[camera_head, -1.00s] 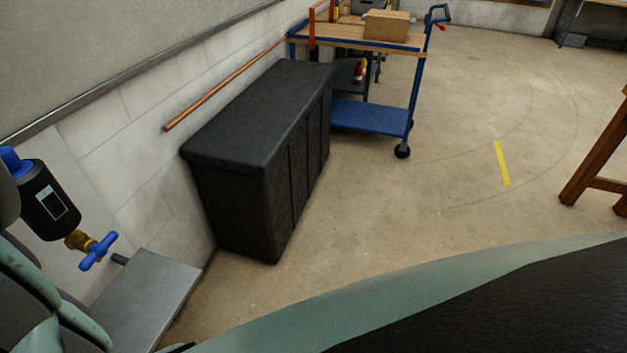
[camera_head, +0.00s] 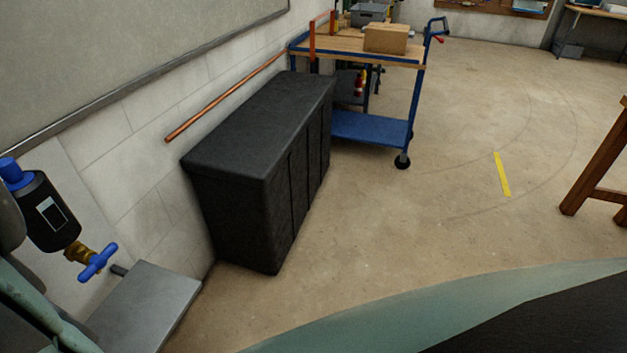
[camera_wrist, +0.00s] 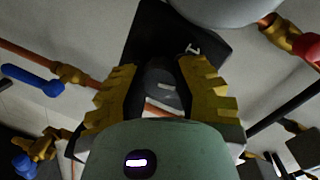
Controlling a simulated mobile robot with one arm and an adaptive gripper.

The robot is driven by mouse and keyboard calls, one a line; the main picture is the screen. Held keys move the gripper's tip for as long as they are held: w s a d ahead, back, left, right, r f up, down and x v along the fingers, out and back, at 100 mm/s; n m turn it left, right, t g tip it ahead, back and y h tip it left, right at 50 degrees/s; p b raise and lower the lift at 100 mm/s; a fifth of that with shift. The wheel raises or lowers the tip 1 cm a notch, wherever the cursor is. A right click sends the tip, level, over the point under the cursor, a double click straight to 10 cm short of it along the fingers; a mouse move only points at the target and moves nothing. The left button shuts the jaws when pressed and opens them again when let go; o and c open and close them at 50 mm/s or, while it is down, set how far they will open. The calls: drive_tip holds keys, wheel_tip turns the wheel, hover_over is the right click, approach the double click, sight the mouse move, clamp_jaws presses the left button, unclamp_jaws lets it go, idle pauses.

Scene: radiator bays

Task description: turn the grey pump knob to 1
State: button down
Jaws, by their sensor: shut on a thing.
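The grey pump knob (camera_wrist: 161,84) is in the middle of the wrist view, in front of a dark plate (camera_wrist: 150,35). A short pale mark shows on the knob's face. A small white mark (camera_wrist: 193,49) is on the dark plate, above and right of the knob; I cannot read it surely as a number. My gripper (camera_wrist: 160,90) has its yellow ridged fingers on both sides of the knob and is shut on it. Neither knob nor gripper shows in the head view.
In the wrist view, blue handles (camera_wrist: 32,80) are at left and a red one (camera_wrist: 311,48) at right, close around the fingers. In the head view are a blue tap handle (camera_head: 97,262), a black cabinet (camera_head: 240,180) and a blue cart (camera_head: 370,127). Open floor lies right.

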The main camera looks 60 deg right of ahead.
drive_tip(key=n, duration=0.3)
drive_tip(key=shift+f+n+h+p, duration=0.25)
drive_tip(key=shift+n+h+p, duration=0.1)
drive_tip(key=shift+n+h, duration=0.05)
drive_tip(key=shift+f+n+h+b, duration=0.1)
drive_tip(key=shift+n+h+b, duration=0.3)
drive_tip(key=shift+n, duration=1.6)
drive_tip(key=c, duration=1.1)
unclamp_jaws()
drive_tip(key=shift+c, duration=0.2)
drive_tip(key=o, duration=0.5)
drive_tip(key=shift+o, duration=0.2)
drive_tip(key=shift+r+t, duration=0.2)
drive_tip(key=shift+t, duration=0.1)
drive_tip(key=shift+r, duration=0.1)
